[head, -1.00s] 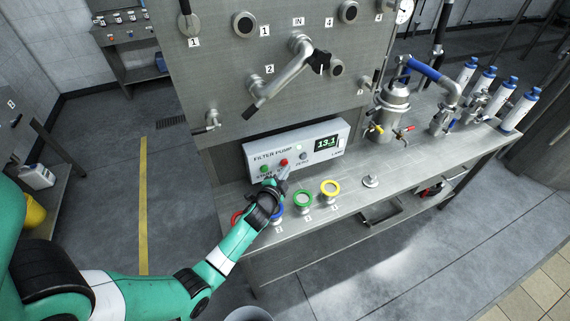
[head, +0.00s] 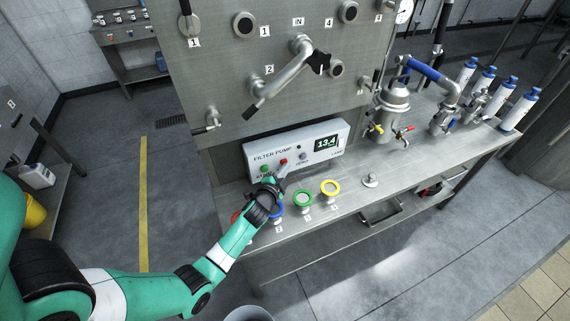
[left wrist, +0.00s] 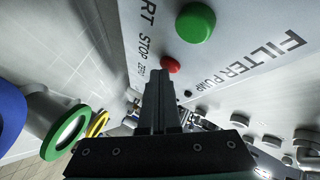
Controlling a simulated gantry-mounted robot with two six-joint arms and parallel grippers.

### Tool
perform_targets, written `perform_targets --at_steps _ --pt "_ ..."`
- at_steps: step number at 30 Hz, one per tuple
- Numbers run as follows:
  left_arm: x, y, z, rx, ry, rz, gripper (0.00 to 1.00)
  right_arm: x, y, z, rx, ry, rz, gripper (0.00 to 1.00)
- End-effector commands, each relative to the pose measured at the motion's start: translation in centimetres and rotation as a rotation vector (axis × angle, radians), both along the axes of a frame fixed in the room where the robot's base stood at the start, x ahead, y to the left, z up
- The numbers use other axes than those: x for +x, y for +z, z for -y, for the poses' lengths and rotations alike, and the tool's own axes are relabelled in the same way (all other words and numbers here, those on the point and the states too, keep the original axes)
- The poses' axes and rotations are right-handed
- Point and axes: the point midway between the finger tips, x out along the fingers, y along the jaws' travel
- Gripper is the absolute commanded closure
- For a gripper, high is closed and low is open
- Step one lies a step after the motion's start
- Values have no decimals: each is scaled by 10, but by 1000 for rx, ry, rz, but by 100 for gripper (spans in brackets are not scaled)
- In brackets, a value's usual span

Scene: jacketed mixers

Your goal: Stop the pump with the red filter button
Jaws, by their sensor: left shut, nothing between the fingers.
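The filter pump box (head: 330,158) is a white panel on the steel bench, with a display that reads about 13.4. Its red stop button (head: 283,161) sits right of the green start button (head: 264,169). My left gripper (head: 282,174) is shut and empty, its tips just in front of the panel by the red button. In the left wrist view the red button (left wrist: 171,64) shows just beyond the closed fingertips (left wrist: 158,76), with the green button (left wrist: 196,22) above it. I cannot tell whether the tips touch the red button. My right gripper is out of view.
Blue, green (head: 303,198) and yellow (head: 330,188) ringed fittings stand on the bench close to the left gripper. A valve handle (head: 285,80) juts from the steel wall above. A filter housing (head: 392,105) and several white cartridges stand to the right.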

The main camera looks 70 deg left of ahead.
Motion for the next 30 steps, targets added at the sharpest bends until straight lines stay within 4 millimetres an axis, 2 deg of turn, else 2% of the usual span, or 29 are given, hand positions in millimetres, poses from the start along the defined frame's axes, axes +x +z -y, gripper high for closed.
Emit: perform_targets --at_steps 13,23,30 --pt "0 -1 17 1 -1 0 100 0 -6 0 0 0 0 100" --pt "0 0 18 0 0 0 100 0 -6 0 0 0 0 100" --pt "1 -2 38 0 -3 -1 100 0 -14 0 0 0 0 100"
